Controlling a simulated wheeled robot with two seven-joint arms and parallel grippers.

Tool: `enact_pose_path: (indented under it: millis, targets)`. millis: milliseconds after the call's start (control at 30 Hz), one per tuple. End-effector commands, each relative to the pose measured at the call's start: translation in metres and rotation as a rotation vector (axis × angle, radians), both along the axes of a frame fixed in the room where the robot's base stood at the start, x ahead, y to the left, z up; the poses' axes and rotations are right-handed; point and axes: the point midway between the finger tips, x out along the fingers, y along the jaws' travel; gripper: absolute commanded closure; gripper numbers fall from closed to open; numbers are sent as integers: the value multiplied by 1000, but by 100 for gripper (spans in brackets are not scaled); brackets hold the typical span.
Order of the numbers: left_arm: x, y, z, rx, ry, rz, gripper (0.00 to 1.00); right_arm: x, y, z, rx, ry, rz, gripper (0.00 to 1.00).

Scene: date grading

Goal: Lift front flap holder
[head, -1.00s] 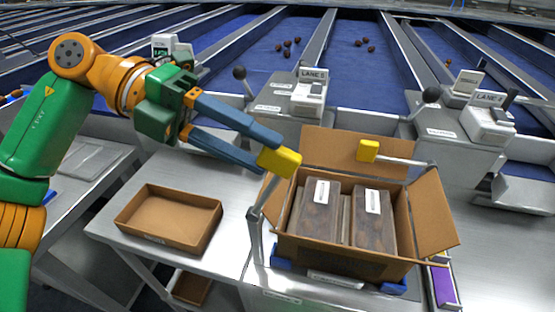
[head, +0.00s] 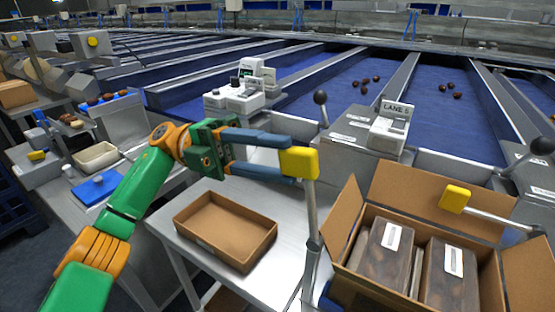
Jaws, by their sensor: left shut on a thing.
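The flap holder in my grip has a yellow block handle (head: 303,163) on a grey metal arm (head: 313,215), which stands nearly upright at the left side of the open carton (head: 366,293). My left gripper (head: 288,160) is shut on the yellow handle, with its blue fingers reaching from the left. A second holder with a yellow pad (head: 455,198) lies near the back flap (head: 440,200). The left flap (head: 344,222) and right flap (head: 532,272) stand spread outward. The carton's front is cut off by the frame. My right gripper is not in view.
Brown packs with white labels (head: 386,262) fill the carton. An empty shallow cardboard tray (head: 225,230) sits on the steel table to the left. Black-knobbed levers (head: 320,97) and a lane sign (head: 397,108) stand behind. Blue lanes (head: 345,92) carry several dates.

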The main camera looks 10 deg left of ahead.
Motion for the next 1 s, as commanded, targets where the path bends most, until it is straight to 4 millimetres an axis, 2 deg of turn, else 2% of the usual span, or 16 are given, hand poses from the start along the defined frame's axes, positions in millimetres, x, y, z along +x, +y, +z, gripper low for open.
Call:
enact_pose_path:
  millis: [433, 467, 500, 567, 867, 1000]
  targets:
    - [0, 1, -1, -8, 5, 0, 100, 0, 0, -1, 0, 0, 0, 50]
    - [0, 1, -1, -8, 4, 0, 50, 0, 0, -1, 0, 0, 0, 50]
    - [0, 1, -1, -8, 5, 0, 39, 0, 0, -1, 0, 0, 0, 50]
    - [0, 1, -1, -8, 4, 0, 25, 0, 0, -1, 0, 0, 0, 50]
    - [1, 1, -1, -7, 4, 1, 25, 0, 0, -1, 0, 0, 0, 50]
    - [6, 15, -4, -8, 5, 5, 25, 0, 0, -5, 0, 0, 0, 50]
